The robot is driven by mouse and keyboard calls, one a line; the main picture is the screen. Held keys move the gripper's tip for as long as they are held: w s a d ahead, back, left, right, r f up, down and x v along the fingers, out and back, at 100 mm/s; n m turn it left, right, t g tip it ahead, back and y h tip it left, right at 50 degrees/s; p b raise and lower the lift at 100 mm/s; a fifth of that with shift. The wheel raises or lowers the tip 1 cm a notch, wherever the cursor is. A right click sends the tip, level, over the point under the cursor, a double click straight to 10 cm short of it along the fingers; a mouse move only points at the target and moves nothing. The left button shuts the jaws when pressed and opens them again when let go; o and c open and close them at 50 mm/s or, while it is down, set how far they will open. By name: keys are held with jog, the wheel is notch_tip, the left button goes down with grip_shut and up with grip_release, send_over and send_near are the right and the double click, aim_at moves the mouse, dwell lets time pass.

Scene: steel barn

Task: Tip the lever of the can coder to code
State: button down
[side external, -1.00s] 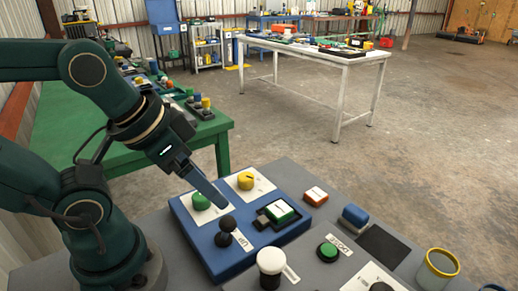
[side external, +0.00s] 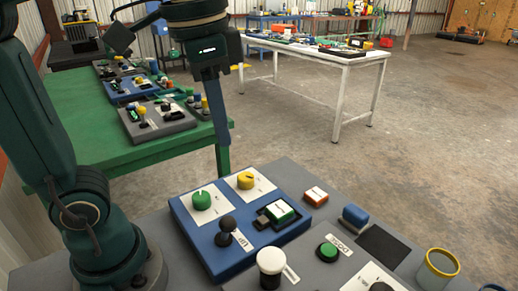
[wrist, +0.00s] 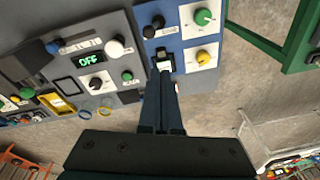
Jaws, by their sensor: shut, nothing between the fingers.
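A blue panel (side external: 213,262) carries a black ball-topped lever (side external: 227,223), which also shows in the wrist view (wrist: 157,21). Beside it a grey panel carries a white-topped lever (side external: 270,261), also in the wrist view (wrist: 115,47). The labels are too small to tell surely which is the can coder. A lit display in the wrist view (wrist: 90,60) reads OFF. My gripper (side external: 223,144) is shut and empty, pointing down above and behind the blue panel, apart from both levers. In the wrist view its fingertips (wrist: 161,76) overlap the panel edge.
A green button (side external: 327,251), a blue part (side external: 355,216) and a yellow-rimmed cup (side external: 437,268) stand to the right. A green table (side external: 95,150) lies behind.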

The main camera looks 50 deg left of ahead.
aim_at(226, 230)
jog(key=w+d+f+m+g+y, duration=0.1)
jog(key=w+d+f+m+g, duration=0.25)
jog(key=w+d+f, duration=0.3)
jog(key=shift+g, duration=0.25)
jog(key=shift+s+a+f, duration=0.55)
jog(key=shift+s+f, duration=0.2)
jog(key=shift+f, duration=0.65)
jog(key=shift+s+a+f, duration=0.5)
jog(key=shift+s+f, duration=0.25)
jog(key=shift+f, duration=0.7)
jog(key=shift+s+a+f, duration=0.55)
jog(key=shift+s+f, duration=0.2)
jog(key=shift+f, duration=0.65)
jog(key=shift+a+r, duration=0.15)
jog(key=shift+a, duration=0.15)
